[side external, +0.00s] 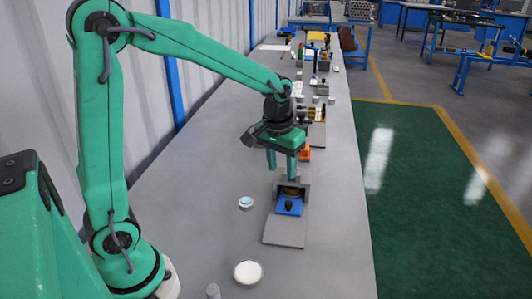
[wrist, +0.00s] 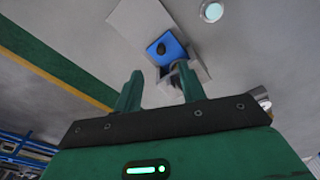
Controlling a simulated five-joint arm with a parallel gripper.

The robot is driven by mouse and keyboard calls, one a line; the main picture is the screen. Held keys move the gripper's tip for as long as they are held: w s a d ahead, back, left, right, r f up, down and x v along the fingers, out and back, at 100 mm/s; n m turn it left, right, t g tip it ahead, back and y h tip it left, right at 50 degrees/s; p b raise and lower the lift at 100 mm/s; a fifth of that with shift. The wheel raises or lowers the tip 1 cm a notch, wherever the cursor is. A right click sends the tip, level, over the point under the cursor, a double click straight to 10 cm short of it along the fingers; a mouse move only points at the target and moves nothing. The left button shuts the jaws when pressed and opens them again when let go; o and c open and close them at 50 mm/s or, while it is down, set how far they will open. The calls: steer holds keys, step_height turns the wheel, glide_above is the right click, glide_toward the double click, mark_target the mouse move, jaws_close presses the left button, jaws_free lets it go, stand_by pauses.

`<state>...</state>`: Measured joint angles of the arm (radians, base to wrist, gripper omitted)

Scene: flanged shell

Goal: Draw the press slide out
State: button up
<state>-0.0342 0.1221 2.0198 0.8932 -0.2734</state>
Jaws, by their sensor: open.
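The press slide (side external: 283,209) is a blue block with a black knob (side external: 288,205) on top. It sits on a grey base plate (side external: 283,233), at the mouth of a grey press frame (side external: 305,193). In the wrist view the blue slide (wrist: 174,46) and its knob (wrist: 161,48) show beyond my fingertips. My gripper (side external: 281,167) is open and points down above the press frame, behind the knob in the side view. The frame hides the slide's rear part.
A small round piece with a teal top (side external: 246,202) stands left of the press. A white disc (side external: 248,272) lies near the front. An orange object (side external: 305,154) and several fixtures stand farther back along the bench. The bench left of the press is mostly clear.

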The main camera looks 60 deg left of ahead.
steer(key=n+g, duration=0.1)
glide_above(289, 201)
step_height(289, 201, down, 6)
steer(key=shift+f, duration=0.1)
steer(key=shift+f, duration=3.8)
steer(key=shift+c, duration=0.2)
steer(key=shift+d, duration=0.1)
jaws_close()
